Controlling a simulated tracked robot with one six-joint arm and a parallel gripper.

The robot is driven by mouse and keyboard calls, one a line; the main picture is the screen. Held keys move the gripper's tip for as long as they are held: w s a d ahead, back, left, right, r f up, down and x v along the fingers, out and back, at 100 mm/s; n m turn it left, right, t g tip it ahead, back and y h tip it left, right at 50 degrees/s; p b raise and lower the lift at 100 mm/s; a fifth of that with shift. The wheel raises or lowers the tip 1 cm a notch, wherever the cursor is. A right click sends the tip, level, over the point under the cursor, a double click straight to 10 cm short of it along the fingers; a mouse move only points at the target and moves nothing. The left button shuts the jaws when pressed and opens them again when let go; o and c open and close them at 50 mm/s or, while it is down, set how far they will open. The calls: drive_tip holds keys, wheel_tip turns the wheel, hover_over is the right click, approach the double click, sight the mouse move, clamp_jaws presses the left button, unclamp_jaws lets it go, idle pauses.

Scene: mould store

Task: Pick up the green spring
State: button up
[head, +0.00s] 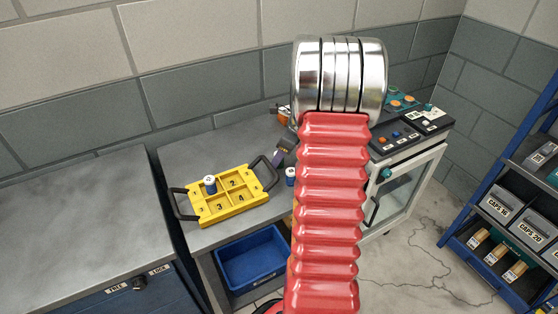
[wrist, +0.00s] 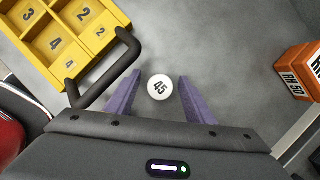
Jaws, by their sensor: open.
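I can make out no green spring in either view. My gripper (wrist: 160,82) is open, its two purple fingers pointing down at the bench. A round white top marked 45 (wrist: 160,88) sits between the fingers, with a gap on each side. In the head view it appears to be the small blue cylinder with a white top (head: 290,177), right of the yellow tray. There my gripper (head: 284,150) is mostly hidden behind my red arm.
The yellow numbered tray (head: 228,213) with black handles stands left of my gripper; a similar blue cylinder (head: 210,184) stands in it. An orange box (wrist: 300,72) is at the right in the wrist view. A blue bin (head: 252,262) sits below the bench (head: 185,165).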

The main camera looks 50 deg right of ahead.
drive_tip(key=shift+c, duration=0.7)
drive_tip(key=c, duration=1)
